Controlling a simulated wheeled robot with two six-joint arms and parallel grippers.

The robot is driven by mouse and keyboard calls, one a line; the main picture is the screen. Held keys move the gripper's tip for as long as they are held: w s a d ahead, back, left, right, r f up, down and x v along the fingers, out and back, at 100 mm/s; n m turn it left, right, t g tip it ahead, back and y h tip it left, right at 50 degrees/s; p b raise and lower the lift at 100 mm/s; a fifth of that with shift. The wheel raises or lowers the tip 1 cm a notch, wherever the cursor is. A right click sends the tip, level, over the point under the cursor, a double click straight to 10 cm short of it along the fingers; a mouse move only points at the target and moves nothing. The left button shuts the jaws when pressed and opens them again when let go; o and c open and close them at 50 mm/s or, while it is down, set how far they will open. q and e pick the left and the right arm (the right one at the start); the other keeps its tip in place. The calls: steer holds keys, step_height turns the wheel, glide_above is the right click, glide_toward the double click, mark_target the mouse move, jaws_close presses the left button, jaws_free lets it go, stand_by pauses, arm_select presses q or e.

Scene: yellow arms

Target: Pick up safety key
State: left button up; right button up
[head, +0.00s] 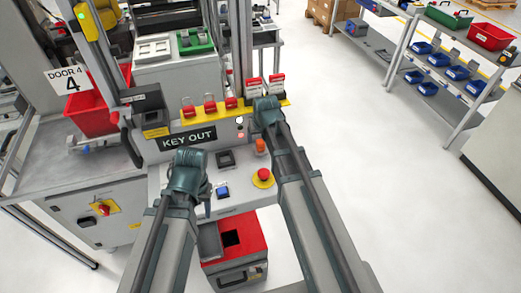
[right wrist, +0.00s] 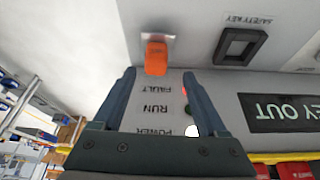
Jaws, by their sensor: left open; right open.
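The orange safety key (head: 260,146) stands at a light plate on the grey control panel, right of the KEY OUT sign. In the right wrist view the orange key (right wrist: 156,56) appears between and just beyond the two fingertips of my right gripper (right wrist: 159,76), which is open and empty. In the head view my right gripper (head: 267,108) is above the key, near the yellow rail. A black square frame (right wrist: 240,46) labelled SAFETY KEY is beside the key. My left gripper (head: 188,165) is open, over the panel's left part; its fingertips are hard to make out.
A red emergency button (head: 262,177) on a yellow base and a blue button (head: 222,192) sit on the lower panel. Red padlocks and tags (head: 209,104) hang along the yellow rail (head: 180,121). A red-topped box (head: 238,242) stands below. Open floor lies right.

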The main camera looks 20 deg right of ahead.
mark_target(261, 142)
steer(key=b+x, duration=0.2)
steer(key=x, duration=0.1)
steer(key=b+x, duration=0.1)
steer(key=b, duration=0.1)
steer(key=shift+s+d+f, duration=0.2)
steer(key=shift+d+f, duration=0.1)
steer(key=shift+f, duration=0.05)
steer(key=shift+w+f, duration=0.2)
steer(key=shift+f, duration=0.05)
steer(key=shift+r, duration=0.1)
jaws_close()
